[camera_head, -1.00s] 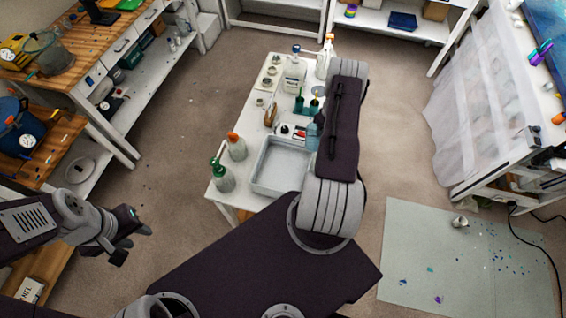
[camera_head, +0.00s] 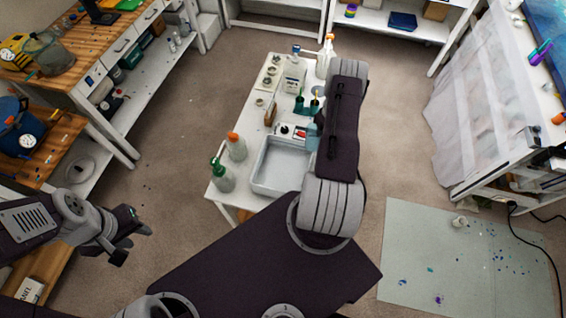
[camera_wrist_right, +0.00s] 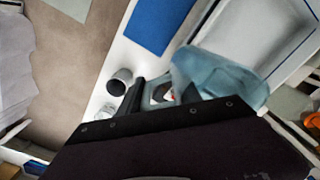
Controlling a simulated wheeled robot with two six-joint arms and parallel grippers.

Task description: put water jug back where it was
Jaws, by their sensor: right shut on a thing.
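The water jug (camera_wrist_right: 218,78) is pale blue and see-through. In the right wrist view my right gripper (camera_wrist_right: 162,92) is shut on it, with the jug showing to the right of the fingers, over the white table and beside the tray. In the head view only a blue sliver of the jug (camera_head: 312,139) shows at the left edge of my right arm, which hides the rest and the right gripper. I cannot tell whether its base touches the table. My left gripper (camera_head: 136,240) is open and empty over the floor at the left.
The white table (camera_head: 222,200) holds a grey tray (camera_head: 284,189), a green-topped bottle (camera_head: 222,178), an orange-topped bottle (camera_head: 236,148) and several small items. A blue sheet (camera_wrist_right: 160,20) lies on the table. Wooden benches stand at the left; a draped rack (camera_head: 475,110) stands at the right.

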